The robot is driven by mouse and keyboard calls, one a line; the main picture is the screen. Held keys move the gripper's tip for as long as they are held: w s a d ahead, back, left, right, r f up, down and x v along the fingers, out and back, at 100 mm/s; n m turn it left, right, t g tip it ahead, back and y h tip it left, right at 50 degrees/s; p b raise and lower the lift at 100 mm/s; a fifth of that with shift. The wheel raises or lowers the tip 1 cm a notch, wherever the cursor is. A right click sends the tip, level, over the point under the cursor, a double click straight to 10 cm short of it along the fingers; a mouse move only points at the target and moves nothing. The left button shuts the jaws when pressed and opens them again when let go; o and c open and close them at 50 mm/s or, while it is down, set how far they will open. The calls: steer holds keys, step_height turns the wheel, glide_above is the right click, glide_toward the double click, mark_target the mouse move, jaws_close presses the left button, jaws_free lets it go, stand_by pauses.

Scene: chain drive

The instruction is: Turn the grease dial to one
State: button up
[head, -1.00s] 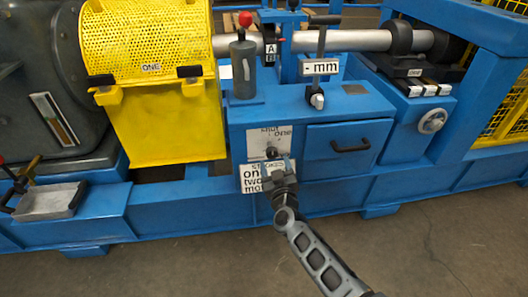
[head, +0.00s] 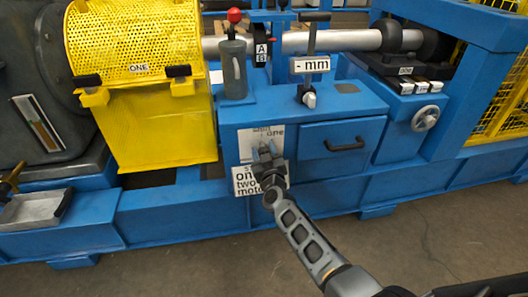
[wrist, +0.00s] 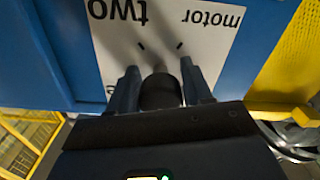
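The grease dial's white plate (head: 246,146) is on the front of the blue box, left of the drawer. Its upper words, "shut" and "one", show in the head view. "two" and "motor" read upside down on the plate in the wrist view (wrist: 110,45). My gripper (head: 265,149) is at the plate and covers the dial. In the wrist view my gripper (wrist: 160,66) has its fingers apart, one on each side of a dark round knob (wrist: 160,92). Gaps show near the fingertips, and I cannot tell whether they touch it. The dial's pointer direction is hidden.
A drawer with a black handle (head: 346,145) is to the right. A red-knobbed lever (head: 234,16) stands above. The floor in front is clear.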

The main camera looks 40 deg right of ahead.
steer(key=c, duration=0.6)
steer(key=m, duration=0.6)
steer(key=shift+a+f+m, duration=0.1)
steer(key=shift+m, duration=0.2)
steer(key=shift+c, duration=0.2)
steer(key=m, duration=0.4)
steer(key=shift+a, duration=0.1)
steer(key=shift+w+m, duration=0.1)
steer(key=shift+m, duration=1.4)
steer(key=shift+a, duration=0.1)
steer(key=o, duration=0.8)
steer(key=shift+o, duration=1.1)
